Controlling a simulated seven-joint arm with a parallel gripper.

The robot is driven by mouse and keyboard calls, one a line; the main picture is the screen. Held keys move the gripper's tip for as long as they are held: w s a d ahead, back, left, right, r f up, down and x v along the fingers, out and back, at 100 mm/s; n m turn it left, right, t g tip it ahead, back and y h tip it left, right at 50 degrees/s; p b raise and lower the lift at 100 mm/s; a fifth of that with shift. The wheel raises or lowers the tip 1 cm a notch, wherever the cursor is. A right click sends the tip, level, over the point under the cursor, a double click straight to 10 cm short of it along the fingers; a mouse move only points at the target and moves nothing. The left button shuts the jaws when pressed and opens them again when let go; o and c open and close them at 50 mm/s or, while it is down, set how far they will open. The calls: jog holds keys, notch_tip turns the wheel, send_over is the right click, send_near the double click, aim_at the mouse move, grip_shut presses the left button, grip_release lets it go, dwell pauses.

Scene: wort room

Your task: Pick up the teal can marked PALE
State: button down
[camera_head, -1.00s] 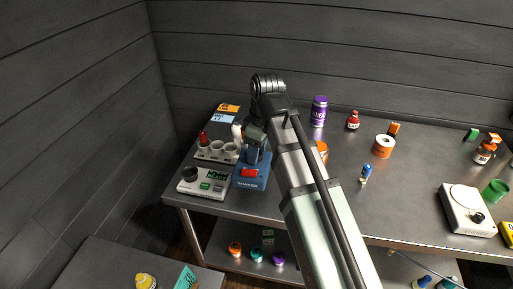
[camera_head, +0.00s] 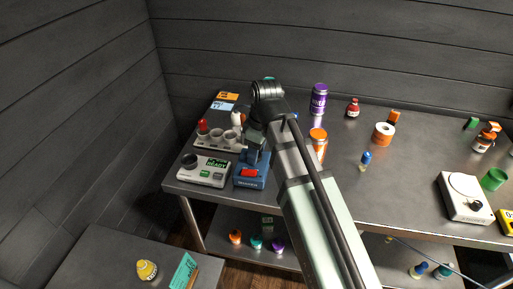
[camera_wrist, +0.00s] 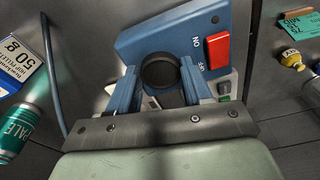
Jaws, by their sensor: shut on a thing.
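The teal can marked PALE (camera_wrist: 15,132) shows at the left edge of the wrist view, partly cut off. In the head view a small teal bit (camera_head: 269,78), probably its top, peeks out behind my arm. My gripper (camera_wrist: 160,75) is well apart from the can. Its two blue fingers are shut on the black round top (camera_wrist: 160,71) of the blue shaker (camera_head: 249,176). The shaker, with its red switch, also shows in the wrist view (camera_wrist: 150,40). In the head view my arm hides part of the gripper.
A white instrument (camera_head: 203,172) and a rack (camera_head: 215,147) stand left of the shaker. A purple can (camera_head: 318,100) and an orange can (camera_head: 319,140) stand to the right. The steel table (camera_head: 400,195) has free room right of my arm. A card box (camera_wrist: 22,65) is near the PALE can.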

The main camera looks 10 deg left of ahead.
jog(key=shift+c, duration=2.4)
grip_release()
jog(key=shift+r, duration=0.1)
notch_tip(320, 180, up, 11)
jog(key=d, duration=0.1)
jog(key=shift+d, duration=0.2)
jog(key=shift+o, duration=1.1)
jog(key=shift+s+r, duration=0.15)
jog(key=shift+r, duration=0.2)
jog(key=shift+o, duration=1.2)
